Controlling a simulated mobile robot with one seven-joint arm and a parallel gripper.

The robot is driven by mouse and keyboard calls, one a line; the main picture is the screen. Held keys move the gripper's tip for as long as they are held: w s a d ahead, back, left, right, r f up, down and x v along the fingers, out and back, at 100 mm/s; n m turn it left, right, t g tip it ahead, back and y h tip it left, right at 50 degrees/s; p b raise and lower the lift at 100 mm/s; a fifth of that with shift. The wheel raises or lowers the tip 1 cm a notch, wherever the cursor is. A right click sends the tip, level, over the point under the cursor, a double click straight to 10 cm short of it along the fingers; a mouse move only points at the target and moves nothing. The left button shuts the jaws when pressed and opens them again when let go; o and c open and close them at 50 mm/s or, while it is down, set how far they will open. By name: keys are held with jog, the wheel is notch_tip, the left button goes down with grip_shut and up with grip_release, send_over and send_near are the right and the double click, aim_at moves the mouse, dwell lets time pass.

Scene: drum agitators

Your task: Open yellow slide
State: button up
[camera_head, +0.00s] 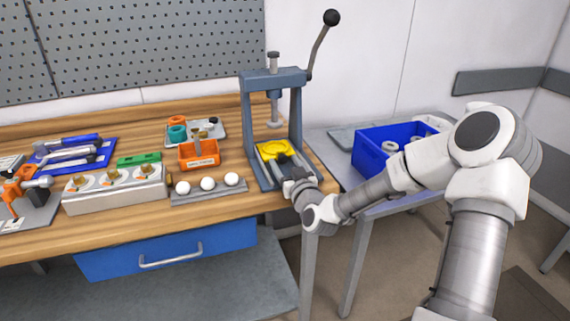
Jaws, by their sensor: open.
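The yellow slide (269,149) lies on the base of a blue-grey lever press (243,113), between its two uprights. Its near right part is partly hidden by my gripper (287,168). My gripper is at the front right of the press base, close to the slide's near edge. It is open, though its fingers are small and dark in this view. I cannot tell whether a finger touches the slide. The press's ram (273,95) hangs above the slide, apart from it. The lever with its black knob (331,17) points up.
Left of the press are an orange bin (200,163), a grey strip with white balls (208,184) and a white fixture block (113,197). A blue crate (370,157) stands on the right side table. A blue drawer (166,251) is under the bench. My arm spans the right side.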

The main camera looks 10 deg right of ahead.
jog(key=shift+w, duration=0.3)
grip_shut()
dwell(1.3)
